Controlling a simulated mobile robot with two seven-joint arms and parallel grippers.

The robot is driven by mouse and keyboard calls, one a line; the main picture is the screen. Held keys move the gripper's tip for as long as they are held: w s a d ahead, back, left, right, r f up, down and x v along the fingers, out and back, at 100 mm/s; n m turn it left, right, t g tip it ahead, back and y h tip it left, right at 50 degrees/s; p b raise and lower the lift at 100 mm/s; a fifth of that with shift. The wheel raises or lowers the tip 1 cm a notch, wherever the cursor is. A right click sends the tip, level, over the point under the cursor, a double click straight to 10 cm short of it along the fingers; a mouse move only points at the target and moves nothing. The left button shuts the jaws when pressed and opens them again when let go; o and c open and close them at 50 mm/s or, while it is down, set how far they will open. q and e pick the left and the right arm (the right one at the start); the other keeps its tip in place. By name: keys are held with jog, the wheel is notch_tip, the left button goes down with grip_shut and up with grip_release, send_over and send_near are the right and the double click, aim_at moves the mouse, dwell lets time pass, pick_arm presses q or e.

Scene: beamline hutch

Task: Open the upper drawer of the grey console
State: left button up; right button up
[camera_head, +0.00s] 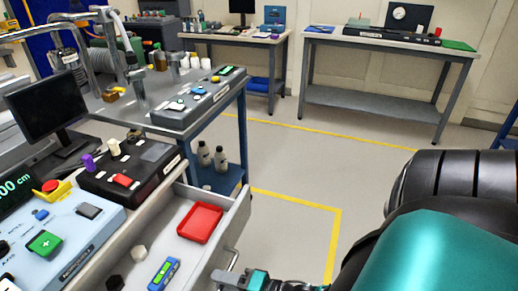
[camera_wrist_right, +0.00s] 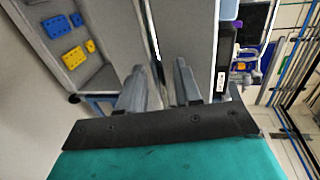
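The upper drawer (camera_head: 236,215) of the grey console is pulled out at lower centre of the head view. A red tray (camera_head: 200,221) and a blue-and-green device (camera_head: 163,273) lie in it. My right gripper (camera_head: 238,281) is just outside the drawer front, close to its metal handle, at the bottom edge. In the right wrist view my right gripper's two fingers (camera_wrist_right: 160,75) stand apart with a gap between them. I see no handle clearly clamped there; contact with it is unclear. My left gripper is not in view.
A pale blue control box (camera_head: 75,223) with an emergency button and a dark box (camera_head: 130,165) stand on the console. A monitor (camera_head: 45,105) is behind. A workbench (camera_head: 185,128) stands beyond the drawer. Open floor (camera_head: 300,170) lies to the right. My right arm fills the lower right.

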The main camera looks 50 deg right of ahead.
jog(key=p+v, duration=0.1)
jog(key=v, duration=1.1)
jog(key=shift+s, duration=0.15)
